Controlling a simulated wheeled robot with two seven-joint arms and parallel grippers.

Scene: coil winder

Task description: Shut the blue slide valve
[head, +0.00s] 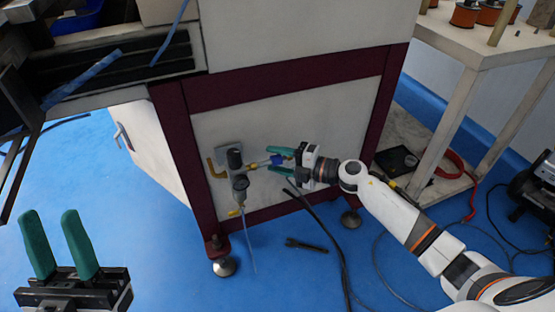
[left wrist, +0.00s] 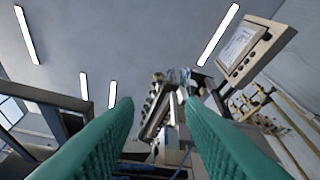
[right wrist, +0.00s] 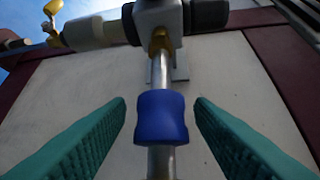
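The blue slide valve (head: 278,159) is a blue sleeve on a metal pipe, part of the air fitting on the machine's pale side panel. In the right wrist view the blue sleeve (right wrist: 161,117) sits between the fingers, with a gap on both sides. My right gripper (head: 281,161) is open around the sleeve, its green fingers apart from it. In the right wrist view the fingers (right wrist: 160,120) show left and right of the sleeve. My left gripper (head: 56,240) is open and empty at the lower left, fingers pointing up, far from the valve.
The dark regulator (head: 236,160) with a brass elbow stands beside the valve. A machine foot (head: 223,266) rests on the blue floor below. Black cables (head: 330,235) and a dark tool (head: 306,245) lie on the floor. A table (head: 485,50) with copper coils stands at right.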

